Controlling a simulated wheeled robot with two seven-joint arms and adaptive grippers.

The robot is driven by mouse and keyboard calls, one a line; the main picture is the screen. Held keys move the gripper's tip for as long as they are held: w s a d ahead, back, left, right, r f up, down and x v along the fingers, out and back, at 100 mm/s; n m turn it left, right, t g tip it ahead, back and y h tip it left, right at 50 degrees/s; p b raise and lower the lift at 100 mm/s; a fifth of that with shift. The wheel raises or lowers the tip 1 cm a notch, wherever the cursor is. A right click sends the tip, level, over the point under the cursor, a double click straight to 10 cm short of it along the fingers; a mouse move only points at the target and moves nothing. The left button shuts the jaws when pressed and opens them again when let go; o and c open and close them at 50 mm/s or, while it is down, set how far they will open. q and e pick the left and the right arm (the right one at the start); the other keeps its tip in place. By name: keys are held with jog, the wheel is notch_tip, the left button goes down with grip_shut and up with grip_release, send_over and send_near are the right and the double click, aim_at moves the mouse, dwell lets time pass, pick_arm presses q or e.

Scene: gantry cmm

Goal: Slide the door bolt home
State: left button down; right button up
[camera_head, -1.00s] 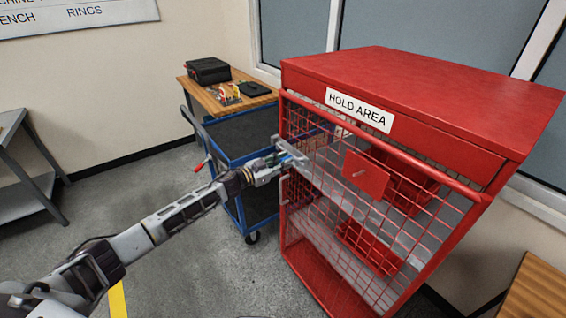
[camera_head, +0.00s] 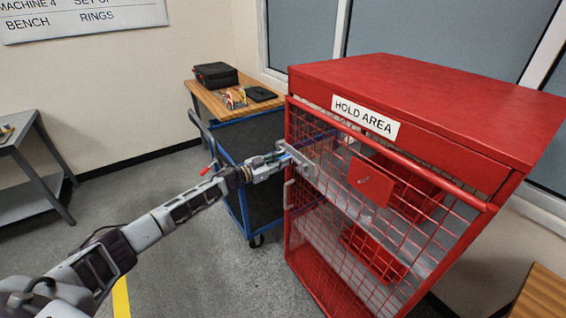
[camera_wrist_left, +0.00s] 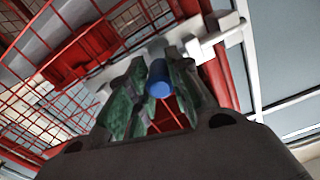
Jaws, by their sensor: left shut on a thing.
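The red mesh door (camera_head: 370,215) of the HOLD AREA cage stands upright and looks closed against its frame. My left gripper (camera_head: 288,156) is at the door's left edge, at upper-middle height. In the left wrist view, its two green-padded fingers (camera_wrist_left: 158,84) are shut on a blue knob (camera_wrist_left: 160,79), one pad on each side. A pale grey bolt bar (camera_wrist_left: 228,38) runs behind the knob, in front of a light plate. How far the bolt reaches into its keeper cannot be told. My right gripper is not in view.
A grey pull handle (camera_head: 288,195) sits below the gripper on the door edge. A blue trolley (camera_head: 240,150) stands left of the cage. The floor in front of the trolley is clear.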

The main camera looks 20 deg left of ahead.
pick_arm(q)
jog(key=c, duration=1.3)
grip_release()
jog(key=shift+w+a+f, duration=0.1)
jog(key=shift+w+a, duration=0.05)
jog(key=shift+a, duration=0.15)
jog(key=shift+o, duration=0.2)
jog(key=shift+d, duration=0.1)
jog(key=v, duration=1.2)
